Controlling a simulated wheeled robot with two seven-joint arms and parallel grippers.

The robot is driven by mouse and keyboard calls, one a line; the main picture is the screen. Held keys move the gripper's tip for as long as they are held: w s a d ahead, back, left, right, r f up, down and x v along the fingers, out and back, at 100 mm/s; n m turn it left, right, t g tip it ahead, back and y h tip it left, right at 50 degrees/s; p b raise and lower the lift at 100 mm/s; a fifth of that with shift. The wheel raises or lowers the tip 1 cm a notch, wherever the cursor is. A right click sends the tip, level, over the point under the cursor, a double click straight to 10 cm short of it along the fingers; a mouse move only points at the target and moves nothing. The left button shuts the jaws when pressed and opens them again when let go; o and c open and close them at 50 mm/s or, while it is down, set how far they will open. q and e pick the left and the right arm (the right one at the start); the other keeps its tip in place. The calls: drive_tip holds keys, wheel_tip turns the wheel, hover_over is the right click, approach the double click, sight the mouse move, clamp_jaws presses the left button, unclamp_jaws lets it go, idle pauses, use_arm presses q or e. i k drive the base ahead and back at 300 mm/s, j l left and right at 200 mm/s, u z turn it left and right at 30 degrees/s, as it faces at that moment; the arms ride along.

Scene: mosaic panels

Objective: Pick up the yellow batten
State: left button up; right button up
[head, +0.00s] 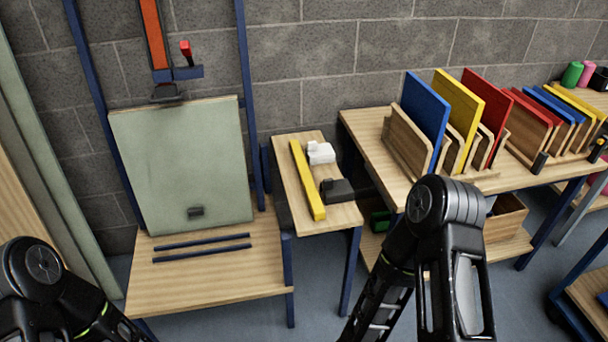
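The yellow batten (307,180) lies lengthwise along the left side of a small wooden side table (340,218). Its near end reaches close to the table's front edge. Only upper parts of my two arms show, at the bottom left and the bottom centre-right. Neither of my grippers is in view, and no gripper shows at the batten.
A grey-green panel (185,170) leans on a wooden bench at left, with two dark blue strips (203,238) before it. A workbench (362,135) at right carries upright blue, yellow and red panels. My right arm stands before this workbench. Bare floor shows below.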

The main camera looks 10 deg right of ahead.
sight(317, 210)
drive_tip(key=z, duration=1.1)
drive_tip(key=i+j+z, duration=0.1)
drive_tip(key=i+z, duration=0.15)
drive_tip(key=i+j, duration=0.2)
drive_tip(key=i, duration=0.2)
drive_tip(key=i+j, duration=0.2)
drive_tip(key=i, duration=0.25)
